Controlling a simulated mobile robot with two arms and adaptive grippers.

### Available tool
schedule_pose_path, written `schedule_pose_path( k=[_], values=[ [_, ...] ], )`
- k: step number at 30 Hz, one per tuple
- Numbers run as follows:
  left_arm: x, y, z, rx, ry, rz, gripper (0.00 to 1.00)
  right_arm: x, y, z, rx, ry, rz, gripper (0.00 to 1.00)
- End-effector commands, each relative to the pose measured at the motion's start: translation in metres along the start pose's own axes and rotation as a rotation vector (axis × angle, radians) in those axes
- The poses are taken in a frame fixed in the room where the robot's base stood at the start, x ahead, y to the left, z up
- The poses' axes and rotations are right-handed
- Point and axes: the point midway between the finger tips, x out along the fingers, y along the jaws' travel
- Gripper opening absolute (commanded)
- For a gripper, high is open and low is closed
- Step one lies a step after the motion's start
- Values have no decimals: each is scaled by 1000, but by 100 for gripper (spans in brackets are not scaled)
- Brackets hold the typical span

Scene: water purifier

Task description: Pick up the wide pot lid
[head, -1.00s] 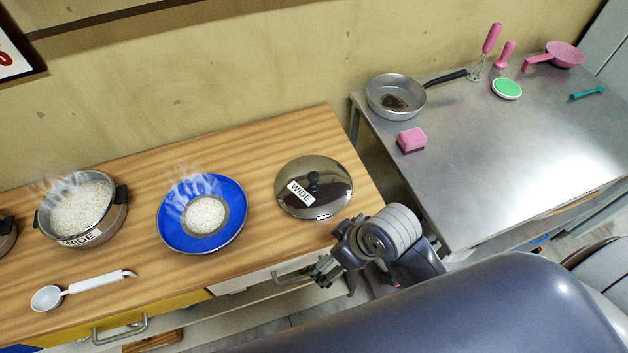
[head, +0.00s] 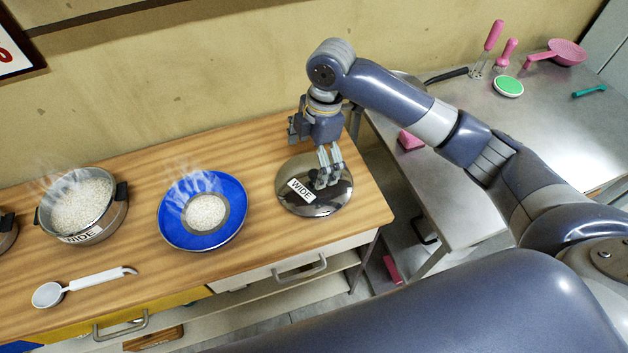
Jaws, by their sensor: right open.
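The wide pot lid (head: 300,205) is a round, shiny metal lid with a white label reading "WIDE". It lies flat on the right part of the wooden counter. My right gripper (head: 327,180) points down directly over the lid's middle, with its fingers open at the lid's dark knob. The fingers hide most of the knob, and I cannot tell whether they touch it. My left gripper is not in view.
A blue plate of steaming rice (head: 170,228) is left of the lid. Farther left is a pot of rice labelled "WIDE" (head: 97,232), with a white ladle (head: 90,284) in front. A steel table (head: 520,135) holds a pink sponge (head: 410,140) and several utensils.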

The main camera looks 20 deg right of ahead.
Motion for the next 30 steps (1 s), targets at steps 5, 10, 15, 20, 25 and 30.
schedule_pose_path(
  k=[5,10,15,20,25,30],
  values=[
    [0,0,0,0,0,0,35,-30,14,22,-45,-28,-23,100],
    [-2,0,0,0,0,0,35,-24,15,25,-56,-28,-35,100],
    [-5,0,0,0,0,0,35,4,14,25,-55,-28,-35,100],
    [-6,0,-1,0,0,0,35,19,14,26,-55,-28,-31,100],
    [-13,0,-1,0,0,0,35,34,12,24,-55,-28,-33,100],
    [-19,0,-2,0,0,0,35,60,10,23,-54,-29,-32,100]
  ],
)
